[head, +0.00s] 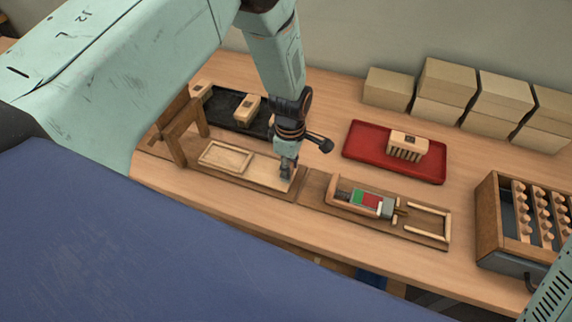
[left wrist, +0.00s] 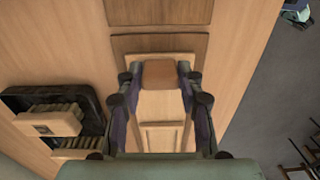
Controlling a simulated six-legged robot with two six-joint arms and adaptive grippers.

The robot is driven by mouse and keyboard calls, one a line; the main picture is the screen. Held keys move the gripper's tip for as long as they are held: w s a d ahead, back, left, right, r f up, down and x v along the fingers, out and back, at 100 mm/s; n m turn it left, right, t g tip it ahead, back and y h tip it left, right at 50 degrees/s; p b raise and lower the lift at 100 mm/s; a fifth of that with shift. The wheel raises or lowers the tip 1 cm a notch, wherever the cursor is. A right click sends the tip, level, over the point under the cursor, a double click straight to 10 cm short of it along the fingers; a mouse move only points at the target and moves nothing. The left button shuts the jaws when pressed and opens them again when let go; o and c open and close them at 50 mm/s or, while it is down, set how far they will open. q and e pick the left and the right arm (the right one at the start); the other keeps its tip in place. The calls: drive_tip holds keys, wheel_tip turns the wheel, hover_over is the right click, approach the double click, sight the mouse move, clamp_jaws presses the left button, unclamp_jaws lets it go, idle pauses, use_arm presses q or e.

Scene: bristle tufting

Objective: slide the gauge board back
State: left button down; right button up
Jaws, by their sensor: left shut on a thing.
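The gauge board (head: 262,173) is a pale wooden board with a raised rectangular frame on it. It lies on a darker wooden base, and its left end is near a brown upright wooden frame (head: 182,128). My left gripper (head: 287,175) is at the board's right end, pointing down. In the left wrist view its fingers (left wrist: 163,82) are shut on a brown block (left wrist: 160,72) at the end of the pale board (left wrist: 160,105). The fingers hide part of this end in the head view. My right gripper is not in view.
A black tray (head: 222,118) with brush blocks lies behind the board. A wooden fixture with a green and red scale (head: 366,199) stands to the right. A red tray (head: 361,143) holds a brush; boxes (head: 443,88) and a rack (head: 486,215) are farther right.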

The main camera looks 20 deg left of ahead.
use_arm(q)
drive_tip(key=shift+w+d+r, duration=0.15)
drive_tip(key=shift+w+d, duration=0.05)
drive_tip(key=shift+d, duration=0.55)
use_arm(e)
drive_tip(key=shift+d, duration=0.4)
use_arm(q)
drive_tip(key=c, duration=1.2)
unclamp_jaws()
drive_tip(key=o, duration=0.4)
drive_tip(key=shift+s, duration=0.15)
drive_tip(key=shift+c, duration=0.2)
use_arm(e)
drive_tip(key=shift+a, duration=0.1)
use_arm(q)
wheel_tip(320, 180, up, 12)
